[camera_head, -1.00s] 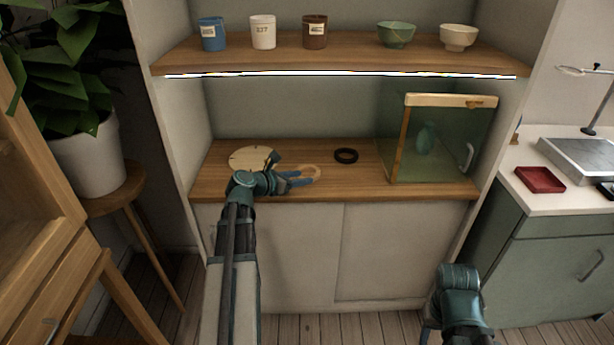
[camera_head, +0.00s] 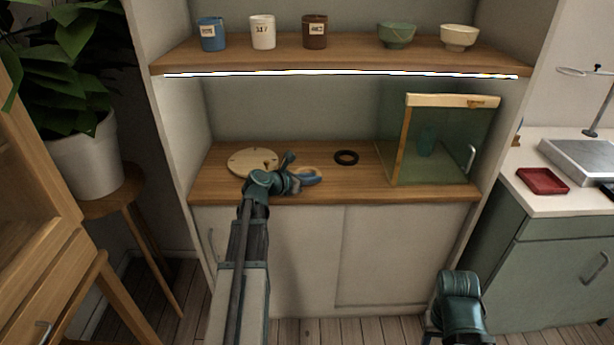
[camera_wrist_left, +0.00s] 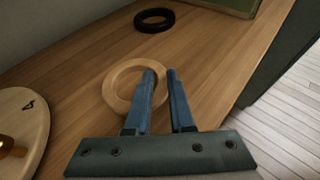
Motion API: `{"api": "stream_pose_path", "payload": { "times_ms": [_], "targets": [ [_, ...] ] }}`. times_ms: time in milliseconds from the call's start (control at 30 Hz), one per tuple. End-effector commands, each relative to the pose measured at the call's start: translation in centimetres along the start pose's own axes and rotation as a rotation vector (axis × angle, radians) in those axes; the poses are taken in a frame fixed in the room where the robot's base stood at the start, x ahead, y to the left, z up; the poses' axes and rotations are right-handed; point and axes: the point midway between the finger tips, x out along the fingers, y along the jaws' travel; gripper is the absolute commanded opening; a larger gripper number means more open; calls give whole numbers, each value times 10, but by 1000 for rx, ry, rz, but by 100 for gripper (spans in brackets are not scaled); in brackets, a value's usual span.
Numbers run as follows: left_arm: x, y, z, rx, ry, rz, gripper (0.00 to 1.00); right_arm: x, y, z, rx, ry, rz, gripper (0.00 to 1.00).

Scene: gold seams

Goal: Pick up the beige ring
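The beige ring (camera_wrist_left: 110,88) lies flat on the wooden lower shelf in the left wrist view. In the head view the ring (camera_head: 303,169) is partly covered by my left gripper (camera_head: 316,177). In the left wrist view the two blue fingers of my left gripper (camera_wrist_left: 160,72) are apart with a narrow gap. They reach over the ring's right side, and the left finger hides part of it. I cannot see clear contact on both sides of the rim. My right gripper (camera_head: 432,328) is low at the bottom right, its fingers mostly hidden.
A black ring (camera_head: 346,157) lies to the right. A round pale board (camera_head: 252,160) is on the left, close to my left wrist. A glass case (camera_head: 450,145) stands at the shelf's right. The upper shelf (camera_head: 340,62) with cups and bowls hangs above.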

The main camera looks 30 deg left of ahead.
Motion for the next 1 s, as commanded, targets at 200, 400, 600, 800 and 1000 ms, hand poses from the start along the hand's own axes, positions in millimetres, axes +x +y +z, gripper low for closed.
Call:
{"api": "stream_pose_path", "payload": {
  "times_ms": [200,400,600,800,1000],
  "targets": [
    [0,0,0,0,1,0,0,0,0,0,0,0,0,50],
    [0,0,0,0,1,0,0,0,0,0,0,0,0,50],
    [0,0,-1,1,2,1,0,0,0,0,0,0,0,50],
    [-2,0,3,1,2,0,0,-3,0,0,0,0,0,50],
    [-5,0,13,2,1,-2,0,-14,1,1,0,0,0,50]
  ]
}}
